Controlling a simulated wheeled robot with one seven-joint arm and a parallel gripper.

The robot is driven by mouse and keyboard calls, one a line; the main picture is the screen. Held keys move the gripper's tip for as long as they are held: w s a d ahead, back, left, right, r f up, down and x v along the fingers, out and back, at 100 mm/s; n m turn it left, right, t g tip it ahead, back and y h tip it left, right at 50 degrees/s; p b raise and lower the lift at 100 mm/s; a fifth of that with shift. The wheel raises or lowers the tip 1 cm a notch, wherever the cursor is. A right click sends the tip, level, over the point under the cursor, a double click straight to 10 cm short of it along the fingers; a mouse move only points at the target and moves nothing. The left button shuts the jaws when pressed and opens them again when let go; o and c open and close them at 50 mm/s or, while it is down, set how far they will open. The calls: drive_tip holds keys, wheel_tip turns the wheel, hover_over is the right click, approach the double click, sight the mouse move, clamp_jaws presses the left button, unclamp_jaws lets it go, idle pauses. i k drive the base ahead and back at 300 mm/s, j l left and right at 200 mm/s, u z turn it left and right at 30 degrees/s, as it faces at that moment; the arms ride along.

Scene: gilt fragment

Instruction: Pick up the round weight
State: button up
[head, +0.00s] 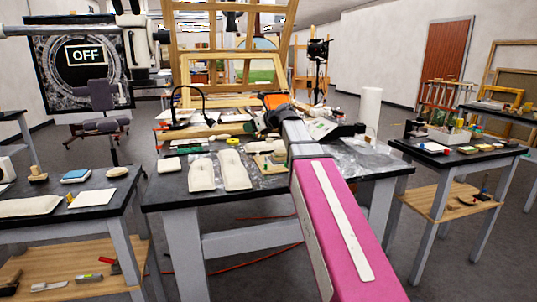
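I cannot pick out the round weight for certain. A small round yellow thing (232,141) lies on the middle worktable (160,196), too small to identify. A pale rounded object (117,171) lies on the left table. My pink arm reaches in from the lower right over the middle worktable. My gripper (278,114) appears to be at the arm's far end, among dark and orange parts above the clutter. Its fingers cannot be made out, so I cannot tell whether it is open or holds anything.
The middle worktable holds two pale cushions (234,170), a black lamp (188,106), clear plastic sheeting (362,158) and a white roll (370,109). A left table (95,211) and a right table (470,164) stand alongside. Wooden easels rise behind. Floor shows between the tables.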

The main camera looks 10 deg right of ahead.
sight(281, 152)
drive_tip(key=k, duration=1)
